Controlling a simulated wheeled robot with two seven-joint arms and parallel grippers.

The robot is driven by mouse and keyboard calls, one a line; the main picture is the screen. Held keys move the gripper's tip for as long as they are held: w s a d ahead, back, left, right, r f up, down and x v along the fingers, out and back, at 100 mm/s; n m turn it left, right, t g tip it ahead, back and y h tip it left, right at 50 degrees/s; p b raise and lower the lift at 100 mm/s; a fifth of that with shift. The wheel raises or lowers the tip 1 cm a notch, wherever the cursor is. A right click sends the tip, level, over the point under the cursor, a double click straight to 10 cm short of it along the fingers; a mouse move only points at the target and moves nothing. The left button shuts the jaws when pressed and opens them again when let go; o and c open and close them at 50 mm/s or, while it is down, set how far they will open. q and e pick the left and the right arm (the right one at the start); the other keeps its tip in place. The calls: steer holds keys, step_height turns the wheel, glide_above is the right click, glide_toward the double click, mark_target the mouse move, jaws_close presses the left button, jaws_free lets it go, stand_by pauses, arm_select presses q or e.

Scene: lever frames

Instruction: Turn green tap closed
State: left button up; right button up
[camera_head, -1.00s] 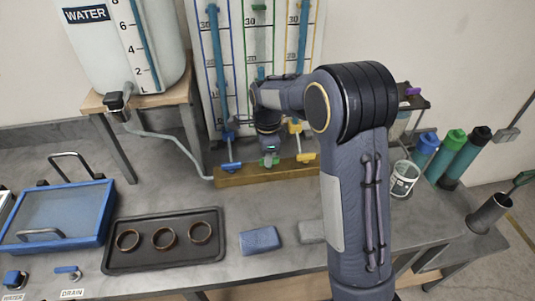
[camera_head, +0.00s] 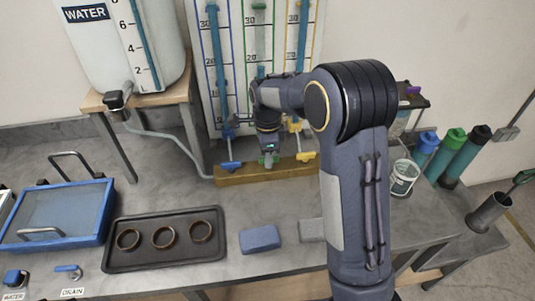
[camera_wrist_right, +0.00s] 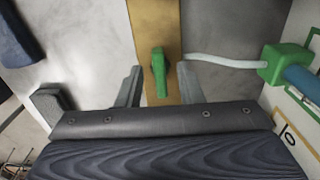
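The green tap (camera_wrist_right: 158,72) sits on a yellow-brown wooden bar (camera_wrist_right: 154,30) and shows in the middle of the right wrist view. Its handle lies roughly along the bar. My right gripper (camera_wrist_right: 159,86) is open, with one finger on each side of the handle and a visible gap to both. In the head view my right gripper (camera_head: 268,157) is down at the wooden bar, in front of the green-framed column. It mostly hides the green tap there, with only bits of green showing. My left gripper is not in view.
A blue tap (camera_head: 230,164) and a yellow tap (camera_head: 304,156) flank the green one closely on the bar. The measuring panel (camera_head: 238,100) stands behind. A black tray (camera_head: 120,258) with three rings and a blue block (camera_head: 260,238) lie on the bench in front.

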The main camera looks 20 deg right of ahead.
step_height(320, 180, up, 8)
steer(key=shift+f, duration=0.2)
stand_by(0.5)
steer(key=shift+s+d+r, duration=0.15)
steer(key=shift+s, duration=0.2)
steer(key=s+r+n+t+y, duration=0.35)
steer(key=s+n, duration=0.55)
steer(key=s, duration=0.5)
steer(key=s+a+f+n+t, duration=0.1)
steer(key=s+a+n, duration=0.1)
steer(key=s+n, duration=0.3)
steer(key=s+a+f+n+t, duration=0.1)
steer(key=s+a+f+n, duration=0.1)
steer(key=s+n, duration=0.3)
steer(key=s, duration=0.3)
steer(key=shift+s, duration=0.3)
